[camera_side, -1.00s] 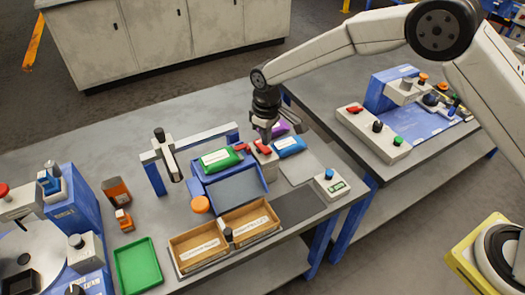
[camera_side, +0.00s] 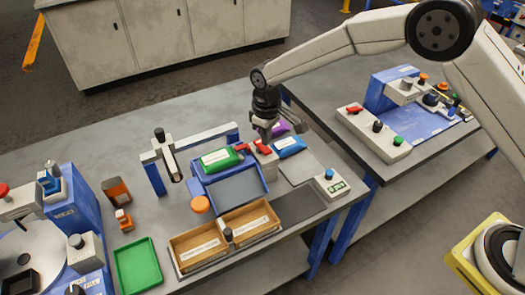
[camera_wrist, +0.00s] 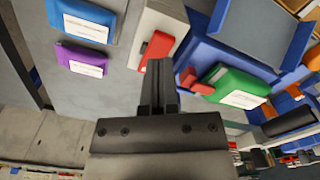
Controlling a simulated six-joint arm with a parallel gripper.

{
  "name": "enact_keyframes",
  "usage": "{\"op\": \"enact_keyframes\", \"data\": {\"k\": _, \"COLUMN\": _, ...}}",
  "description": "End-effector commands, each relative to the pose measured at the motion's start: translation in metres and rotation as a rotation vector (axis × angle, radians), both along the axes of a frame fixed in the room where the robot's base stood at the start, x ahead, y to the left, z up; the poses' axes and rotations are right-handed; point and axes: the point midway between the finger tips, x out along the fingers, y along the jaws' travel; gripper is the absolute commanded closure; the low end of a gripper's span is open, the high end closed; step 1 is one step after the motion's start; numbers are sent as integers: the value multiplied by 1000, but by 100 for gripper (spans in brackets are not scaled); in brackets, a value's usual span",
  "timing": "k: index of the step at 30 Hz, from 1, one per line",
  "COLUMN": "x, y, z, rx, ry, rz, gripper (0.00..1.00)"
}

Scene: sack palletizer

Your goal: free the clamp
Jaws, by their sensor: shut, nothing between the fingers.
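My gripper (camera_side: 267,139) is shut and empty. It points down beside a red lever (camera_side: 263,148) on a pale block at the right of the blue cradle (camera_side: 259,180). In the wrist view the closed fingers (camera_wrist: 159,65) are at the near end of this red lever (camera_wrist: 157,47); I cannot tell whether they touch. A second red piece (camera_side: 240,147), also in the wrist view (camera_wrist: 203,82), sits at the cradle's edge against the green sack (camera_side: 219,159). I cannot tell which red part is the clamp's handle.
A blue sack (camera_side: 289,146) and a purple sack (camera_side: 279,128) lie right of the block. Two wooden trays (camera_side: 201,261) stand in front of the cradle, with an orange knob (camera_side: 200,205) nearby. A post with a crossbar (camera_side: 167,152) stands left. A green tray (camera_side: 137,268) lies front left.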

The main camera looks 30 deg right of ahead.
Motion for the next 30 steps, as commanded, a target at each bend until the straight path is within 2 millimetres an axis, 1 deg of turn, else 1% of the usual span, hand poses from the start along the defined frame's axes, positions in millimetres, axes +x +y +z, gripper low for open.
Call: {"op": "enact_keyframes", "data": {"k": 30, "x": 0, "y": 0, "z": -10, "rx": 0, "ry": -1, "rz": 0, "gripper": 100}}
